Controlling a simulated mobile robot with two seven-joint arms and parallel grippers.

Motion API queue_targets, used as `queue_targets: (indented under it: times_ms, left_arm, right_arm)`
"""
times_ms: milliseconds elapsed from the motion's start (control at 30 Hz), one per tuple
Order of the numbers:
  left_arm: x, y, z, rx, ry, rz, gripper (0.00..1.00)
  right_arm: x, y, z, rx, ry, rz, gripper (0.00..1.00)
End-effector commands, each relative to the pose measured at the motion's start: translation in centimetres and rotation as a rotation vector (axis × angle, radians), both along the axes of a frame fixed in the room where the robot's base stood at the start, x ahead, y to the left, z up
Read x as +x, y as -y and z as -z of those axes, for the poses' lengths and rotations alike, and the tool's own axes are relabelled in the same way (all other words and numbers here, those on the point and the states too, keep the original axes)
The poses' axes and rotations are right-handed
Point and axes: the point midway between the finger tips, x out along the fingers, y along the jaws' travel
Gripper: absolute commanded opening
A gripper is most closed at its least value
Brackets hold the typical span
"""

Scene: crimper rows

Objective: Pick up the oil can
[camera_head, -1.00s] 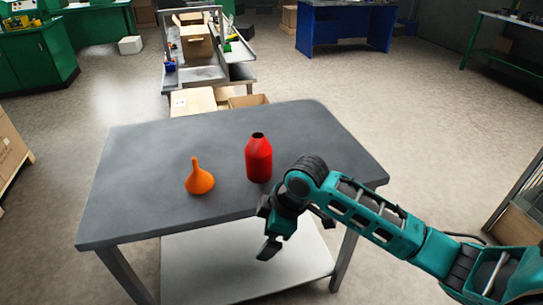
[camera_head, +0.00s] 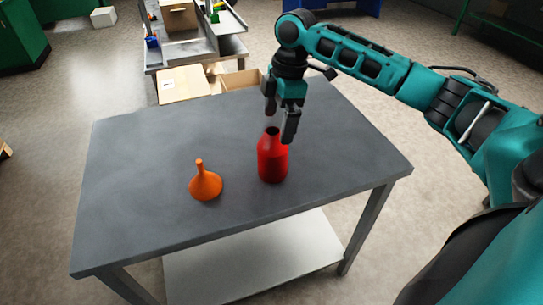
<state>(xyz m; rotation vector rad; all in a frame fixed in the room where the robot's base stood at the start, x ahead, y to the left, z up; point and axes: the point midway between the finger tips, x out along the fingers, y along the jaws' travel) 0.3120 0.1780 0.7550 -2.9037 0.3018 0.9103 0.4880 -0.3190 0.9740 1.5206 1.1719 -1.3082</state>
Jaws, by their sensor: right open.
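The oil can is a red bottle (camera_head: 272,160) with a narrow neck, standing upright on the grey table (camera_head: 140,150), right of its middle. My right gripper (camera_head: 280,126) points down just above the can, its fingers spread at the can's open top. One finger hangs in front of the can's upper right side. I cannot tell whether either finger touches it. The gripper is open and holds nothing. My left gripper is not in view.
An orange funnel (camera_head: 205,184) stands on the table to the left of the can, spout up. Cardboard boxes (camera_head: 185,86) and a metal bench (camera_head: 196,52) are behind the table. The table's left part is clear.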

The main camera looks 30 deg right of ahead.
Motion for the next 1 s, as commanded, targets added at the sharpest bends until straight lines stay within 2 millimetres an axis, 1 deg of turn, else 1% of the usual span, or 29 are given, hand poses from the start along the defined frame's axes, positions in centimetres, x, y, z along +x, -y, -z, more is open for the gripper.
queue_targets:
  times_ms: [33, 100, 267, 500, 600, 700, 867, 1000]
  left_arm:
    - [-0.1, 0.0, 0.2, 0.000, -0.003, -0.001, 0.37]
    - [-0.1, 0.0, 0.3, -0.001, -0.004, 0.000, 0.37]
    - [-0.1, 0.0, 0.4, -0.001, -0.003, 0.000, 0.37]
    - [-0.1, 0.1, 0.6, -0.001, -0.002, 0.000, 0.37]
    - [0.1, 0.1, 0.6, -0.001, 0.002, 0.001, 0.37]
    - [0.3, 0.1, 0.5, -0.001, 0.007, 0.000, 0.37]
    - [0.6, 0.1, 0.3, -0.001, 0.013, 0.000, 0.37]
    - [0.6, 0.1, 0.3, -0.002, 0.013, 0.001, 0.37]
  right_arm:
    - [0.0, -0.1, 0.9, 0.000, -0.003, 0.000, 1.00]
    - [0.0, -0.3, 1.7, 0.000, -0.001, 0.000, 1.00]
    - [0.1, -0.4, 2.7, 0.000, 0.000, 0.000, 1.00]
    - [0.0, -1.0, 6.2, -0.001, -0.001, -0.001, 1.00]
    - [0.1, -1.1, 7.1, 0.000, 0.000, 0.000, 1.00]
    - [0.1, -1.2, 7.5, -0.001, 0.001, 0.000, 1.00]
    - [0.1, -1.2, 7.4, -0.001, 0.001, -0.001, 1.00]
    - [0.1, -1.2, 7.4, 0.000, 0.001, -0.001, 0.89]
